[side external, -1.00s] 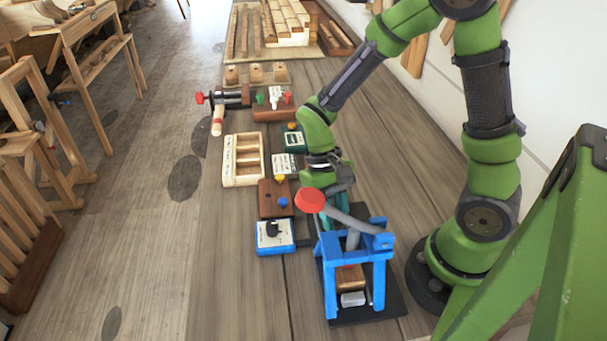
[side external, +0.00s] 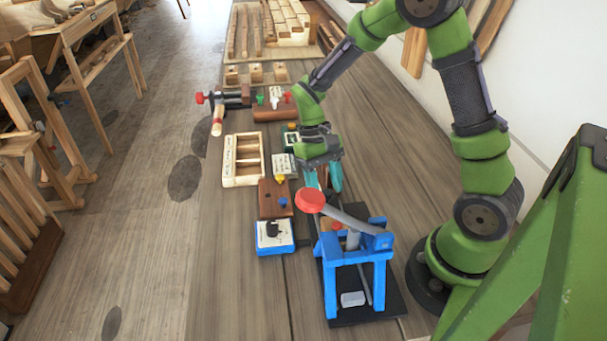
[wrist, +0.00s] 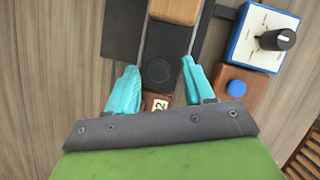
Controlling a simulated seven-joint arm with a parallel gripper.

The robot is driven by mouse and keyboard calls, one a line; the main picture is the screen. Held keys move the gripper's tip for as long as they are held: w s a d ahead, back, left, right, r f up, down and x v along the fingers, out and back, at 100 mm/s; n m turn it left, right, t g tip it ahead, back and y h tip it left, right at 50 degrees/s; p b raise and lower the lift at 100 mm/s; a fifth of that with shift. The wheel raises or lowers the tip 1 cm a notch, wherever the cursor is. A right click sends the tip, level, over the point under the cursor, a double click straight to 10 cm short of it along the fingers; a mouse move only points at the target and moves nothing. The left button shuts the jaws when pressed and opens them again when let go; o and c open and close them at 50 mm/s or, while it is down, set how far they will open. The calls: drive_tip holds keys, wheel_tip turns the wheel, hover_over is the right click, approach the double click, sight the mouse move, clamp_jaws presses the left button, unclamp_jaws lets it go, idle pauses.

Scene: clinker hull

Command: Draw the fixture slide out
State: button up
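The blue press (side external: 357,255) with a red-knobbed lever (side external: 310,200) stands on a black base. The fixture slide, a dark strip (wrist: 167,45), lies between pale rails in the wrist view, with a round dark spot or knob (wrist: 159,71) on it. A wooden block (wrist: 174,10) sits on its far part; in the side view the block (side external: 329,224) is at the back of the press, partly hidden by the lever. My gripper (wrist: 160,66) has its teal fingers spread on both sides of the strip, with visible gaps to the round spot.
A blue-edged dial box (side external: 274,236) and a brown block with a blue button (side external: 275,198) stand left of the press. A wooden tray (side external: 242,160) is further back. A small block marked 2 (wrist: 160,103) lies below my gripper. Bare bench lies front left.

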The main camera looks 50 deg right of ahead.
drive_tip(key=shift+r, duration=0.1)
drive_tip(key=v, duration=1.6)
drive_tip(key=shift+w+r, duration=0.25)
drive_tip(key=shift+r, duration=0.05)
drive_tip(key=s+a+r+t, duration=0.2)
drive_tip(key=s+a+t, duration=0.1)
drive_tip(key=s+t, duration=0.2)
drive_tip(key=s+a+r+t, duration=0.2)
drive_tip(key=s+a+t, duration=0.2)
drive_tip(key=s+t, duration=0.2)
drive_tip(key=shift+s+a, duration=0.35)
drive_tip(key=shift+s, duration=0.65)
